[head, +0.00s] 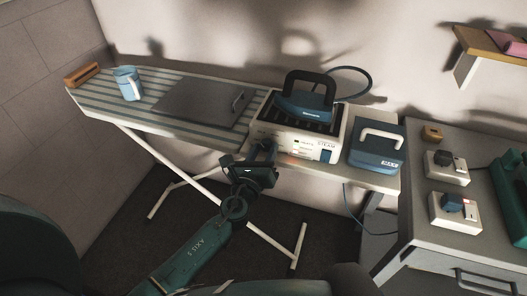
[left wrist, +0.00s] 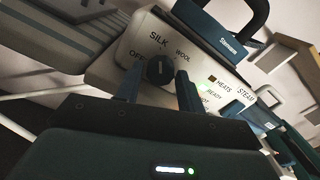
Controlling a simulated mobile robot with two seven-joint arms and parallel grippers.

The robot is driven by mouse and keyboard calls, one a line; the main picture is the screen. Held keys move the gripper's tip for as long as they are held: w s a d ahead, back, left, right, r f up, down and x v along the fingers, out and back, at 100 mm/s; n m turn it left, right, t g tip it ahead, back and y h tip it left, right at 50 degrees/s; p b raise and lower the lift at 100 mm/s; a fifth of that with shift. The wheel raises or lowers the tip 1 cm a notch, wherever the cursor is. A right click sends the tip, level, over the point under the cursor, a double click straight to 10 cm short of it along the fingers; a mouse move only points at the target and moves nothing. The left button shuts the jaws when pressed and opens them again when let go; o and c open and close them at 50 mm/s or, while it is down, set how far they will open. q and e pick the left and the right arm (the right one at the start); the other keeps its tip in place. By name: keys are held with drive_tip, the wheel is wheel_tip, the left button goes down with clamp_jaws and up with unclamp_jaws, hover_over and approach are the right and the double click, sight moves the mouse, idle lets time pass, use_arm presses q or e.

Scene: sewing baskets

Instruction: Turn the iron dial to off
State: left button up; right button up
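The iron station (head: 318,150) is a white base on the ironing board, with a dark blue iron (head: 308,104) resting on top. Its dark round dial (left wrist: 159,70) is on the front panel, among the labels OFF, SILK and WOOL. I cannot tell clearly which label the dial points to. My left gripper (head: 263,150) is at the panel and hides the dial in the head view. Its fingers (left wrist: 159,86) stand apart on either side of the dial; a small gap seems to show. My right gripper is not in view.
A blue box with a white handle (head: 376,152) stands right of the station. A grey pad (head: 200,102), a blue mug (head: 128,84) and a wooden block (head: 82,75) are on the striped board. A grey cabinet with small switch boxes (head: 446,167) is at right.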

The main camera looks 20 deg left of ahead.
use_arm(q)
drive_tip(key=c, duration=0.6)
drive_tip(key=shift+c, duration=0.2)
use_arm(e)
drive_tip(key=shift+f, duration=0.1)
use_arm(q)
drive_tip(key=n+b, duration=0.1)
drive_tip(key=n, duration=0.2)
drive_tip(key=shift+f+b, duration=0.15)
drive_tip(key=shift+b, duration=0.15)
drive_tip(key=n+b, duration=0.1)
drive_tip(key=n, duration=0.1)
drive_tip(key=shift+d+n, duration=0.1)
drive_tip(key=shift+n, duration=0.3)
drive_tip(key=shift+n+b, duration=0.3)
drive_tip(key=shift+n, duration=1.5)
drive_tip(key=shift+r+n+b, duration=0.15)
drive_tip(key=shift+n+b, duration=0.15)
drive_tip(key=shift+n, duration=0.8)
drive_tip(key=shift+r+n+b, duration=0.1)
drive_tip(key=shift+n+b, duration=0.15)
drive_tip(key=shift+n, duration=0.85)
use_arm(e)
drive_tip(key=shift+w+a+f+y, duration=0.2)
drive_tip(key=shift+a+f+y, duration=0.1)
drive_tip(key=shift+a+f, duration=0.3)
